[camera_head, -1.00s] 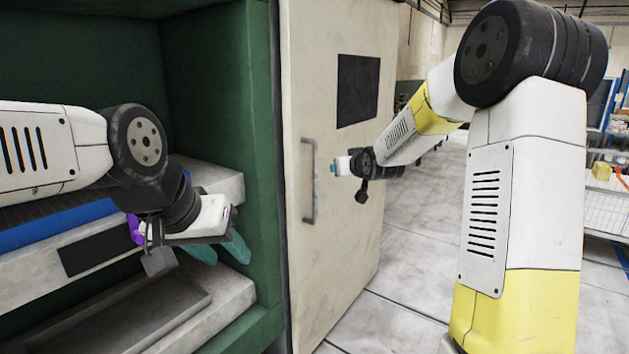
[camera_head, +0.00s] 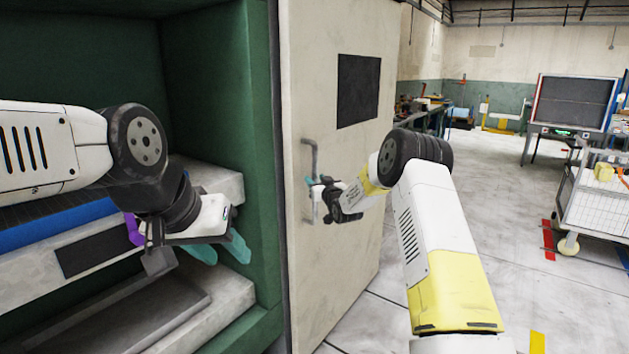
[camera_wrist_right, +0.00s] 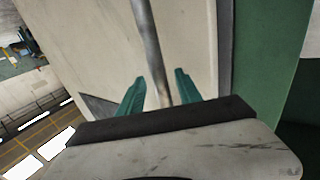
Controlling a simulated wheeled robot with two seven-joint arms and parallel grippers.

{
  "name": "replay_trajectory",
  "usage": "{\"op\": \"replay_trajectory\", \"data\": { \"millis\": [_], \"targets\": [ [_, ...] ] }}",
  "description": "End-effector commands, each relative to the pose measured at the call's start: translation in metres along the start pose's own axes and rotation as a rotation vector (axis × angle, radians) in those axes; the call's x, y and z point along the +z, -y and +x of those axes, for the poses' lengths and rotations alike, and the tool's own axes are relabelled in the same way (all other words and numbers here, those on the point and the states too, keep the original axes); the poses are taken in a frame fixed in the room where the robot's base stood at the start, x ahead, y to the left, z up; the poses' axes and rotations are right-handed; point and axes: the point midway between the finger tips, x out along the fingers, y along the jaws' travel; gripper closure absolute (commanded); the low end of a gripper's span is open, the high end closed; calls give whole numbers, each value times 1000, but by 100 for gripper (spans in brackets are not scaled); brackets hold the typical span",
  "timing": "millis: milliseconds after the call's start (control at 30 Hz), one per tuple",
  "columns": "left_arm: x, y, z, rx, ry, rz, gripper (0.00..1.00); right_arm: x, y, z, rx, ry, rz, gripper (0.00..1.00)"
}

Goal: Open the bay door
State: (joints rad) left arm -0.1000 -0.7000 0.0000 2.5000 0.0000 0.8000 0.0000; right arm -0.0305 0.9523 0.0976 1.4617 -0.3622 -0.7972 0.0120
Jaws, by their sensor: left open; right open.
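The bay door (camera_head: 355,200) is a cream panel with a dark square window, standing swung out from the green press bay (camera_head: 262,150). Its grey bar handle (camera_head: 315,152) runs vertically on the door face; it also shows in the right wrist view (camera_wrist_right: 148,45). My right gripper (camera_head: 314,190) is at the handle. In the right wrist view its teal fingers (camera_wrist_right: 158,92) are open, one on each side of the bar. I cannot tell whether they touch it. My left gripper (camera_head: 225,250) is open and empty inside the bay, in front of the grey ledges.
Grey press plates (camera_head: 190,310) and a blue strip (camera_head: 60,232) lie inside the bay by my left arm. A wire cart (camera_head: 595,205) stands at the right. A workbench (camera_head: 425,115) is at the back. The floor right of the door is mostly clear.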

Motion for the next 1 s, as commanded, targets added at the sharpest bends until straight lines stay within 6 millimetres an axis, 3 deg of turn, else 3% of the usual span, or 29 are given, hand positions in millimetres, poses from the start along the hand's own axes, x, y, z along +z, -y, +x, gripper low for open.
{"op": "replay_trajectory", "data": {
  "millis": [200, 467, 667, 1000],
  "targets": [
    [0, 0, 0, 0, 0, 0, 57, 0, 1, 14, -1, 0, -1, 59],
    [0, 0, 0, 0, 0, 0, 57, -1, 0, 15, 0, 0, 0, 59],
    [0, 0, 0, 0, 0, 0, 57, 0, 0, 15, 0, 0, 0, 98],
    [0, 0, 0, 0, 0, 0, 57, 0, 0, 15, 0, 1, 0, 100]
  ]
}}
